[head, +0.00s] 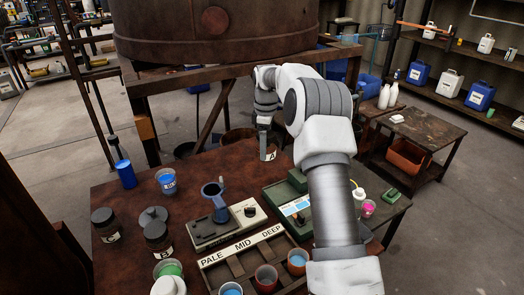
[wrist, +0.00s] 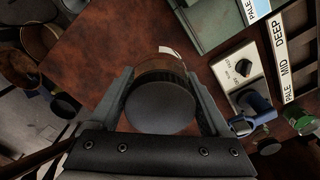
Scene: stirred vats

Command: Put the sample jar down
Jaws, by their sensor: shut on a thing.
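The sample jar (head: 268,153), with a white label marked A, is at the far edge of the brown table, below my wrist. In the wrist view, the jar's round dark lid (wrist: 160,108) sits between the two fingers, with its glassy brownish body (wrist: 160,63) beyond. My gripper (wrist: 165,100) is shut on the jar; it also shows in the head view (head: 265,122). The jar looks upright. I cannot tell whether its base touches the table or hangs just above it.
The brown table (head: 120,200) has bare surface left of the jar. A grey device with a blue holder (head: 216,200), a green box (head: 290,190) and the PALE/MID/DEEP rack (head: 240,245) stand nearer. Dark-lidded jars (head: 157,237) are front left. A large rusty vat (head: 215,30) stands behind.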

